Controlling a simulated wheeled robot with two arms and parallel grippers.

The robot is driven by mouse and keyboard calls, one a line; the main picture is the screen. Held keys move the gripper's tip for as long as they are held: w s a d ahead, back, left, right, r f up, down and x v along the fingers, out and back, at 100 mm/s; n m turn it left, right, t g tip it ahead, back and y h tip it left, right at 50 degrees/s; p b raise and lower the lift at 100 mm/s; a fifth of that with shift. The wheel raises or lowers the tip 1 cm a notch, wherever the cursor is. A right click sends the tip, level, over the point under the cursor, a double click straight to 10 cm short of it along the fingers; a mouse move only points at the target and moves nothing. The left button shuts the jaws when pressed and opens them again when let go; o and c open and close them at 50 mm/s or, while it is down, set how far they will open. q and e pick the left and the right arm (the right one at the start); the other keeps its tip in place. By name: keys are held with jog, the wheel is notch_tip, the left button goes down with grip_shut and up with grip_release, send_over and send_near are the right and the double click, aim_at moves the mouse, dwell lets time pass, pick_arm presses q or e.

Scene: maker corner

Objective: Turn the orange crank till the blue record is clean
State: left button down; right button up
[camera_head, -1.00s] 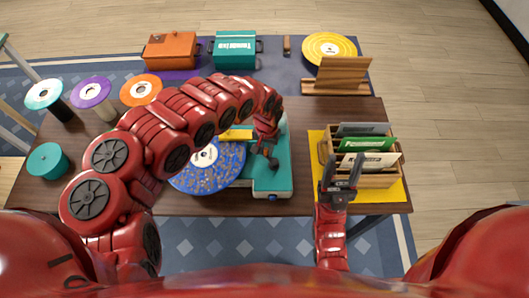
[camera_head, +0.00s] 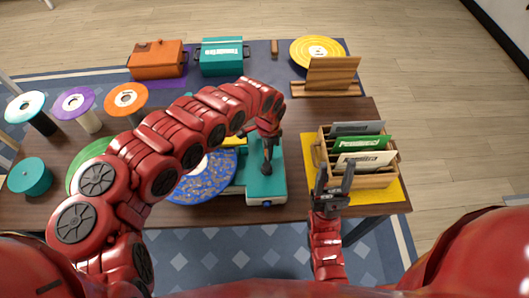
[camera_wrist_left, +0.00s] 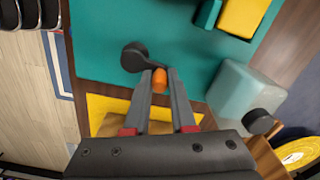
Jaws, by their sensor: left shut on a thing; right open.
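The blue record (camera_head: 203,184) lies on the teal machine (camera_head: 270,184), partly hidden by my left arm. Tan specks are spread over its blue surface. My left gripper (camera_head: 268,150) is over the machine, right of the record. In the left wrist view its fingers (camera_wrist_left: 160,84) are shut on the orange crank (camera_wrist_left: 159,77), whose knob shows between the tips. The dark crank arm (camera_wrist_left: 135,57) runs from the knob to the upper left there. My right gripper (camera_head: 333,180) is open and empty, in front of the wooden crate.
The wooden crate (camera_head: 379,181) with several sleeves stands on a yellow mat (camera_head: 397,194) at the right. Orange (camera_head: 157,59) and teal (camera_head: 222,56) boxes, a yellow record (camera_head: 318,51) and a wooden rack (camera_head: 333,74) are at the back. Several discs on stands are at the left.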

pick_arm(q)
jog(key=shift+s+d+m+b, duration=0.15)
jog(key=shift+d+m+b, duration=0.2)
jog(key=shift+m, duration=0.7)
jog(key=shift+s+d+m+b, duration=0.1)
jog(key=shift+d+m+b, duration=0.25)
jog(key=shift+m, duration=0.7)
jog(key=c, duration=0.7)
grip_release()
jog(key=shift+c, duration=0.2)
jog(key=shift+r, duration=0.1)
jog(key=shift+r, duration=0.35)
notch_tip(320, 180, up, 16)
jog(key=p, duration=0.7)
jog(key=shift+r, duration=0.25)
